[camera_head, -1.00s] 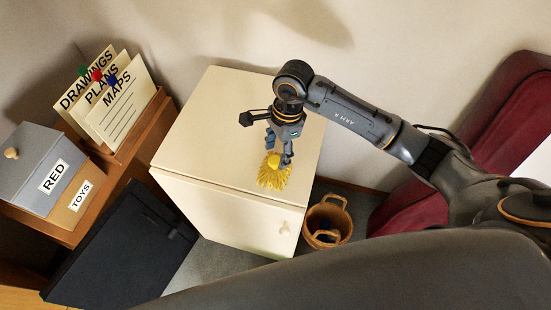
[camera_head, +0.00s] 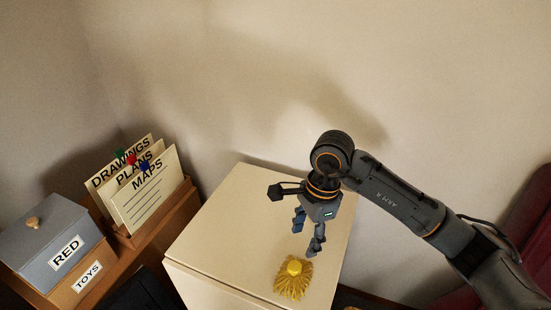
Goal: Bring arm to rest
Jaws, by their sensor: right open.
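My right gripper (camera_head: 308,234) hangs from the arm that comes in from the right. It is open and empty above the top of a cream cabinet (camera_head: 225,235). A yellow bristly brush-like thing (camera_head: 293,278) lies on the cabinet top near its front edge, just below the fingers in the picture. A small gap shows between the fingers and it. My left gripper is not in view.
At left, a grey box labelled RED (camera_head: 50,240) sits on a wooden box labelled TOYS (camera_head: 88,285). Behind, a wooden holder (camera_head: 165,220) has cards for drawings, plans and maps (camera_head: 148,195). A dark red chair (camera_head: 528,225) stands at right. The wall is behind the cabinet.

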